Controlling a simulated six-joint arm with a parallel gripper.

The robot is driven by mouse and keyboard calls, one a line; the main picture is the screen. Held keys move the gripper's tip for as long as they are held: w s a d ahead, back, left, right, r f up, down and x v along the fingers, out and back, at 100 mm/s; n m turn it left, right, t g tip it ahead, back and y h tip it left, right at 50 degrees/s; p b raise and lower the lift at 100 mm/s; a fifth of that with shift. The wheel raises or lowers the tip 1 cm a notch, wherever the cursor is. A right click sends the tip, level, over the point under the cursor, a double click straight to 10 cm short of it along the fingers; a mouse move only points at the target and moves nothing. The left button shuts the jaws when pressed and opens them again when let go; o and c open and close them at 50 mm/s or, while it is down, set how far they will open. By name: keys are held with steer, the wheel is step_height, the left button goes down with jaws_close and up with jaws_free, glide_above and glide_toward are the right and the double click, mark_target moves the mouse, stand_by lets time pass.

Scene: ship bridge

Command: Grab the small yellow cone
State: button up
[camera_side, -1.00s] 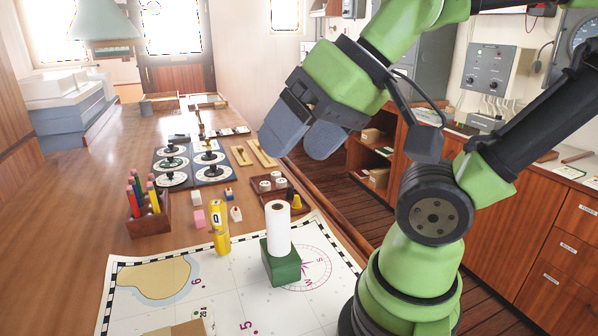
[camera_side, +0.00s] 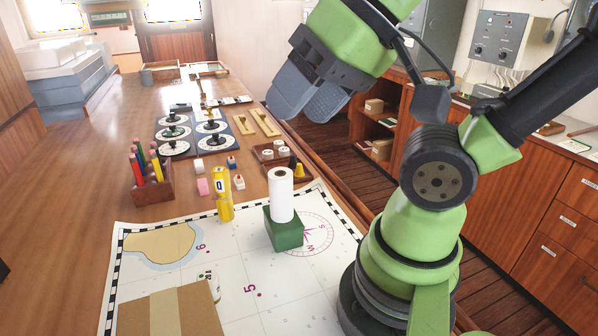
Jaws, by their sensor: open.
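The small yellow cone (camera_side: 300,170) stands in the right part of a brown wooden tray (camera_side: 268,147), at the right edge of the table. A dark piece beside it and white round pieces share the tray. My gripper (camera_side: 305,103) hangs above and beyond the tray, over the table's right edge. Its two blue-grey fingers are apart with nothing seen between them. The gripper is clear of the cone and does not touch it.
A white roll (camera_side: 281,193) on a green block (camera_side: 284,231) stands on the chart (camera_side: 230,270), in front of the tray. A yellow battery-like cylinder (camera_side: 223,196) and a pencil holder (camera_side: 152,184) stand left. A cardboard box (camera_side: 168,312) sits at the front.

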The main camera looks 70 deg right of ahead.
steer(key=c, duration=0.4)
steer(key=w+d+m+g+h, duration=0.1)
steer(key=w+d+m, duration=0.5)
steer(key=w+m, duration=0.3)
steer(key=m+g+h, duration=0.1)
steer(key=m+g, duration=0.1)
steer(key=m, duration=2.1)
glide_toward(300, 164)
steer(key=x, duration=0.4)
steer(key=shift+w+a+f, duration=0.15)
steer(key=shift+w+f, duration=0.05)
steer(key=shift+x, duration=2.95)
